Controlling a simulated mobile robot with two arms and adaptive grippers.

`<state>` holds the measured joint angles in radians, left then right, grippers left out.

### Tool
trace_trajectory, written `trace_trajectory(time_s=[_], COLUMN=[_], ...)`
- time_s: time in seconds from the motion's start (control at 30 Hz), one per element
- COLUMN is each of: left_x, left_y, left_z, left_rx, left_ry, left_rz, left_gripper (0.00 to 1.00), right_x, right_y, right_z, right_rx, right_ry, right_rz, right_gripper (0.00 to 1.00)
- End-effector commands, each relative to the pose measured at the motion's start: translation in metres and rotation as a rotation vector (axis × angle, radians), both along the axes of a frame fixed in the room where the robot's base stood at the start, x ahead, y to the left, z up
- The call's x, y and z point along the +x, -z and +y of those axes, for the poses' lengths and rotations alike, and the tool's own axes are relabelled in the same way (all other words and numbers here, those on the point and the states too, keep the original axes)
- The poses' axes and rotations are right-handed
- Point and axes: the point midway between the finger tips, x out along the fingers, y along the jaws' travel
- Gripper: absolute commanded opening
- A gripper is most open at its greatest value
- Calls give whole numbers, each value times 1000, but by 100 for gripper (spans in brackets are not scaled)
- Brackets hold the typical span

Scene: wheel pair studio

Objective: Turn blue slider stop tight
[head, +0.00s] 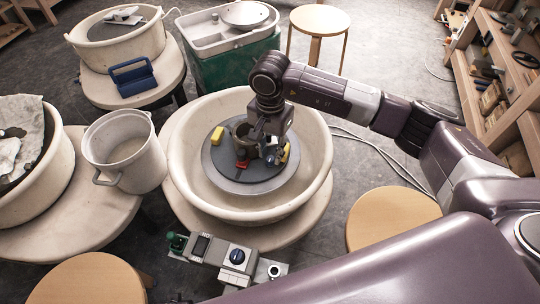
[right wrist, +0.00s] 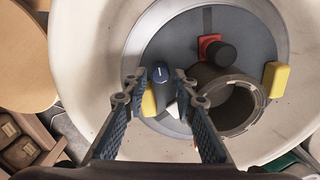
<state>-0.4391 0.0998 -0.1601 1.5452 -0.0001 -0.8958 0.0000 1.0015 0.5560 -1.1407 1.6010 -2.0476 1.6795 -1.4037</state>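The blue slider stop (right wrist: 158,72) is a rounded blue knob with a pale mark, on the grey wheel disc (head: 268,187). In the right wrist view it lies between and slightly beyond my right fingertips (right wrist: 160,76), which are spread apart. A yellow pad (right wrist: 148,103) and a pale wedge-like part (right wrist: 175,108) show between the fingers. My right gripper (head: 272,142) is over the right part of the disc in the head view, beside the hollow clay-coloured cylinder (right wrist: 225,103). It hides much of the blue stop there. Contact cannot be made out. My left gripper is not in view.
The red stop (right wrist: 215,50) with a dark knob and another yellow pad (right wrist: 278,80) sit around the cylinder. The cream basin wall (head: 184,160) surrounds the disc. A control box (head: 215,250) with a blue dial stands in front. A pale bucket (head: 125,150) stands left.

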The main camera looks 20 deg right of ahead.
Motion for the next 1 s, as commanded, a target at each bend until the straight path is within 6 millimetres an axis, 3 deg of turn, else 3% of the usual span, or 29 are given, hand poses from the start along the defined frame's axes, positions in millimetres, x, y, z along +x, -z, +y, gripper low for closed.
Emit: trace_trajectory(time_s=[0.2, 0.47, 0.7, 1.0], left_x=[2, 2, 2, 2], left_y=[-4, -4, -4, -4], left_z=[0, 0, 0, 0], left_rx=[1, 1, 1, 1], left_ry=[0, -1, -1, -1], left_rz=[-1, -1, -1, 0], left_gripper=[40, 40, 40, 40], right_x=[0, 0, 0, 0], right_y=[18, 19, 18, 18], right_z=[1, 1, 1, 1], right_rx=[1, 3, 3, 3], right_ry=[-1, 0, 0, 23], right_rz=[0, 0, 0, 0], right_gripper=[26, 26, 0, 0])
